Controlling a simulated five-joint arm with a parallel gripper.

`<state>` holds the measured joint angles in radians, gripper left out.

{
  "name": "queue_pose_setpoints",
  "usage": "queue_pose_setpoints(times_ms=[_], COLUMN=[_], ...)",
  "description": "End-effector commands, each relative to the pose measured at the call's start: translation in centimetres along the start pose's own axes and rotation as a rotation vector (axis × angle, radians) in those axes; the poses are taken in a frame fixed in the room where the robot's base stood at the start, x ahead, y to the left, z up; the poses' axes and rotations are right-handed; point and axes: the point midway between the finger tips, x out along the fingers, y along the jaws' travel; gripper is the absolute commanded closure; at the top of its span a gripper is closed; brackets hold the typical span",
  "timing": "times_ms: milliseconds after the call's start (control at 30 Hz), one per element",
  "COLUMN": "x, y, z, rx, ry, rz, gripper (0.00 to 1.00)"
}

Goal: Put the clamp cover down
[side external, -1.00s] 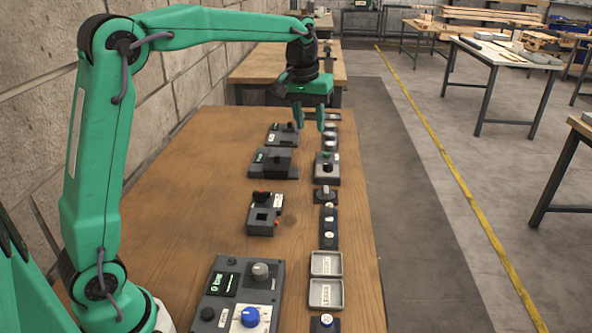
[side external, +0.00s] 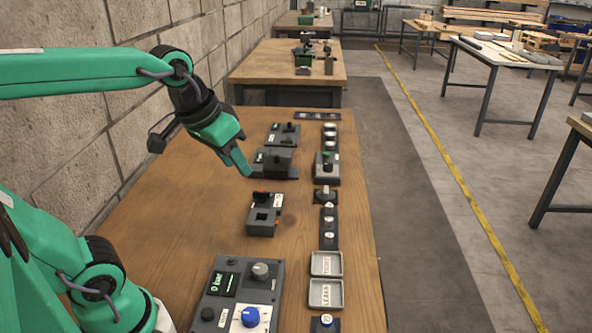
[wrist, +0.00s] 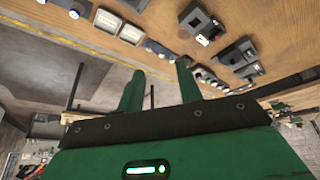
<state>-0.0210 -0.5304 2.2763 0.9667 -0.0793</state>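My gripper (side external: 241,166) is above the left part of the wooden bench, tilted down and to the right. In the wrist view its two green fingers (wrist: 161,72) stand apart with nothing between them. No part is labelled as the clamp cover, so I cannot tell for sure which it is. A dark unit with a raised block and a small green display (side external: 274,163) is just right of the fingertips in the side view. A smaller grey unit with a square opening and a red part at its back (side external: 262,215) is nearer the camera.
A large panel with knobs and a display (side external: 240,290) is at the front. Two labelled trays (side external: 326,279) lie to its right. Another grey unit (side external: 283,135) is farther back. Dark strips with pale round parts (side external: 328,228) line the right. Bare wood (side external: 185,225) lies at left.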

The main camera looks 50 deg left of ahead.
Motion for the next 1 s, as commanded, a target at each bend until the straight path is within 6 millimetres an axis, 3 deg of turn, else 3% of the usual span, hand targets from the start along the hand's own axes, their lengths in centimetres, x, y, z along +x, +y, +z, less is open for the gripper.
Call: queue_pose_setpoints(times_ms=[100, 333, 1000], x=[0.2, 0.9, 1.0], y=[0.0, 0.0, 0.0], z=[2.7, 5.8, 6.3], rx=[0.040, 0.089, 0.098], ry=[0.028, 0.058, 0.062], rz=[0.006, 0.011, 0.012], gripper=[0.64, 0.64, 0.64])
